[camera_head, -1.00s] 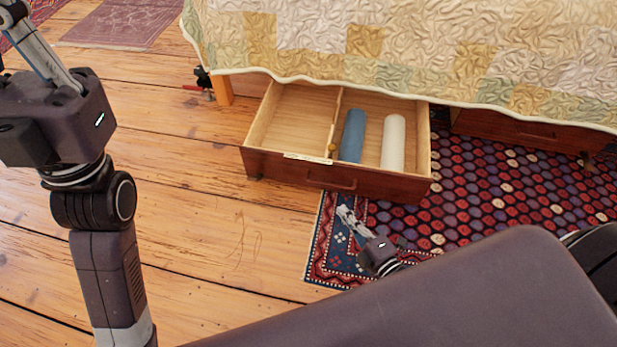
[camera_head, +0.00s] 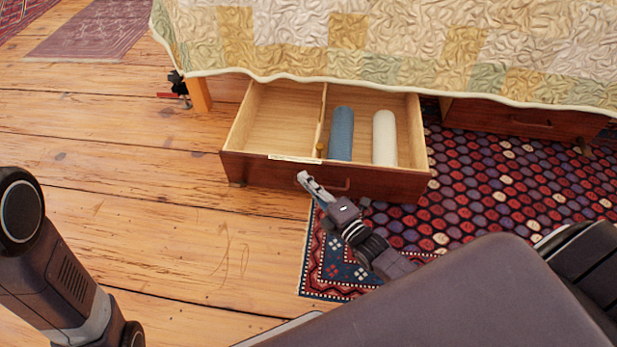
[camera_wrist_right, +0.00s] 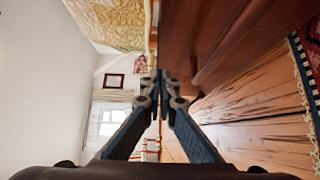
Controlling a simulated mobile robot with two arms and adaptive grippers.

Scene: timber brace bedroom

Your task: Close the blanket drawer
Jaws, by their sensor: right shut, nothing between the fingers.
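The blanket drawer (camera_head: 260,172) stands pulled out from under the quilt-covered bed. Its wooden front has a handle (camera_head: 335,183) and a pale label strip on the top edge. A divider splits it: the left compartment is empty, and the right one holds a blue roll (camera_head: 341,134) and a white roll (camera_head: 384,138). My right gripper (camera_head: 303,178) is shut and empty at the drawer front, left of the handle. In the right wrist view its closed fingertips (camera_wrist_right: 161,84) are close beside the reddish drawer front (camera_wrist_right: 235,35); I cannot tell if they touch. My left gripper is out of view.
A second drawer (camera_head: 510,121) sits under the bed at the right. The quilt (camera_head: 380,45) hangs over the bed's edge. A patterned rug (camera_head: 480,190) lies beneath the drawer's right side. Bare floorboards (camera_head: 170,220) are open to the left. A small dark clamp-like object (camera_head: 178,88) is by the bed leg.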

